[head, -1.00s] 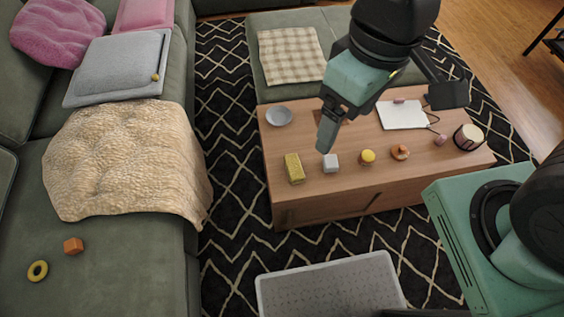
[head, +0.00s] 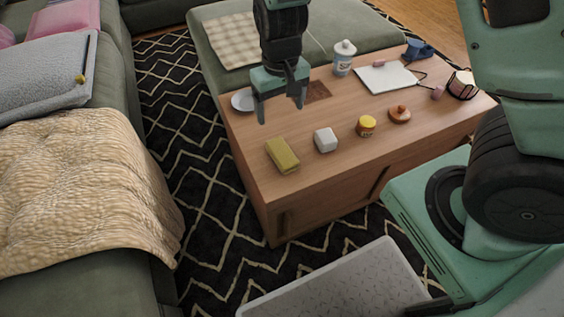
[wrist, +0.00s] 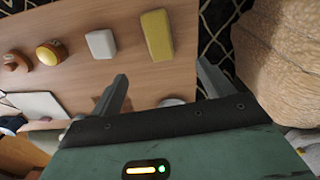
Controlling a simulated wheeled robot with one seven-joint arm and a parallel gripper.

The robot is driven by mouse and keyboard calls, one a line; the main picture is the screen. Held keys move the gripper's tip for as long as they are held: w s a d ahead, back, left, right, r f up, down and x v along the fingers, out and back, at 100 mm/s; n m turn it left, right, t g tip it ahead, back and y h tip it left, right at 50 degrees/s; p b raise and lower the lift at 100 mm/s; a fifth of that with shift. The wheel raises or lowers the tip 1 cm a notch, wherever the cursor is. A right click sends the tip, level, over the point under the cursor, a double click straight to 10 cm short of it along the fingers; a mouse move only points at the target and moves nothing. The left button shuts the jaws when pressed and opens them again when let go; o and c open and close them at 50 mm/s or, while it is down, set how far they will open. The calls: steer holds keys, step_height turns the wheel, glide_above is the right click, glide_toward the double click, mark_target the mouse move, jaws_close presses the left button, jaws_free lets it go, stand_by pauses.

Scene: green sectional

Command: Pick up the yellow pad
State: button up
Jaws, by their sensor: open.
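The yellow pad (head: 282,155) is a block lying on the wooden table near its left front corner. It also shows in the wrist view (wrist: 157,36), beyond my fingertips and between their lines. My gripper (head: 281,112) is open and empty, above the table and a little behind the pad in the head view. In the wrist view, my gripper's two fingers (wrist: 162,72) are spread wide, with bare table between them. Nothing touches the pad.
A white block (head: 325,140) stands just right of the pad, then a yellow-lidded jar (head: 366,125) and an orange-brown round object (head: 400,114). A beige-blanketed couch (head: 85,190) is left.

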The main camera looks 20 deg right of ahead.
steer(key=b, duration=0.5)
glide_toward(282, 152)
step_height(282, 152, down, 5)
steer(key=shift+w+f, duration=0.1)
step_height(282, 152, down, 5)
steer(key=b, duration=0.3)
steer(key=c, duration=1.1)
